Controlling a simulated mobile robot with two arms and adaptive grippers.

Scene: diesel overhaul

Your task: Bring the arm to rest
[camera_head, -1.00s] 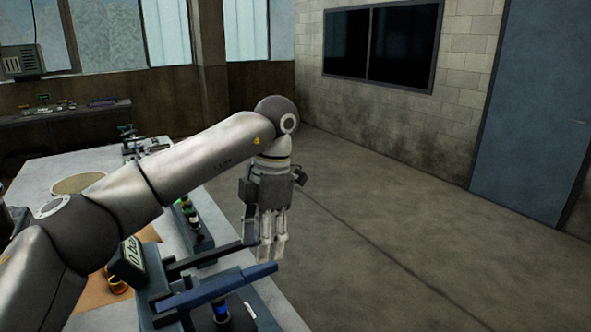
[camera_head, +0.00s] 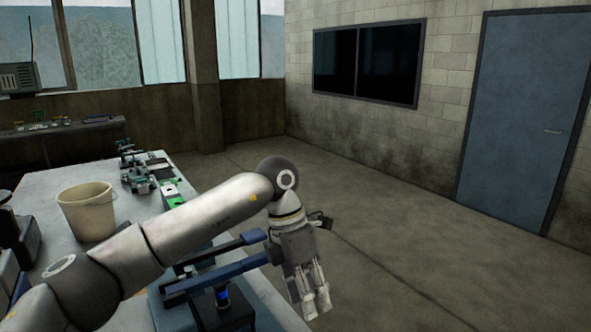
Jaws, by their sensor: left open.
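My left arm comes in from the lower left and reaches over the workbench (camera_head: 268,300) toward its right edge. My left gripper (camera_head: 318,306) hangs at the arm's end with its fingers pointing down. It is open, with nothing seen between its fingers. It is in front of the ends of the blue handles (camera_head: 222,272) of a bench device and out past the bench's right edge in the picture. Whether it touches the handles cannot be told. My right gripper is not in view.
A cream bucket (camera_head: 88,212) stands on the bench at the left. Small devices (camera_head: 145,172) stand at the bench's far end. A side counter (camera_head: 62,127) runs under the windows. The floor (camera_head: 400,240) to the right is clear up to the blue door (camera_head: 525,115).

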